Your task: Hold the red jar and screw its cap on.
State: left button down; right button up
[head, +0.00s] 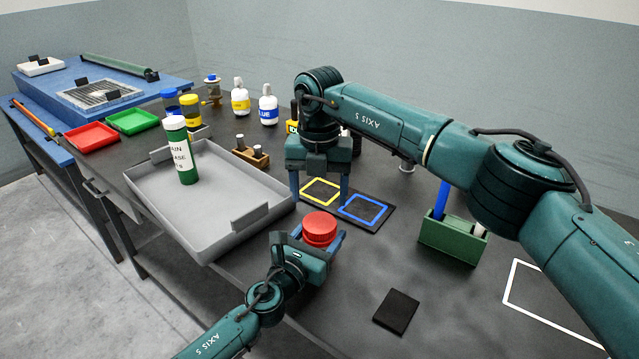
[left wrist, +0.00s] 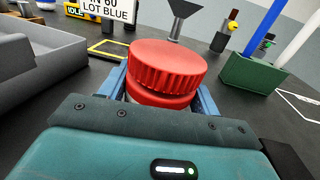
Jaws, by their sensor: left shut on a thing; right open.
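The red jar with its ribbed red cap (head: 320,228) is at the table's near side. My left gripper (head: 318,243) is shut on the jar, with its blue fingers on either side. In the left wrist view the cap (left wrist: 168,68) sits on top of the jar, with a narrow red band below it. I cannot tell how tightly the cap is threaded. The jar's lower part is hidden by the gripper. My right gripper (head: 320,198) is open and empty, fingers pointing down, just behind the jar in the head view.
A dark mat with yellow (head: 321,191) and blue (head: 363,209) outlines lies behind the jar. A grey tray (head: 225,222) with a green bottle (head: 181,150) stands left. A green holder (head: 453,238) is right. A black pad (head: 396,311) lies in front; the table around it is clear.

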aim_at(320, 222)
jog(key=n, duration=0.4)
jog(key=shift+r+n, duration=0.2)
jog(key=shift+n, duration=0.1)
jog(key=n, duration=0.4)
jog(key=shift+r, duration=0.15)
jog(key=n, duration=0.4)
jog(key=shift+r, duration=0.15)
jog(key=n, duration=0.4)
jog(key=shift+r, duration=0.15)
notch_tip(320, 222, down, 8)
jog(key=shift+f, duration=0.1)
jog(key=shift+c, duration=0.4)
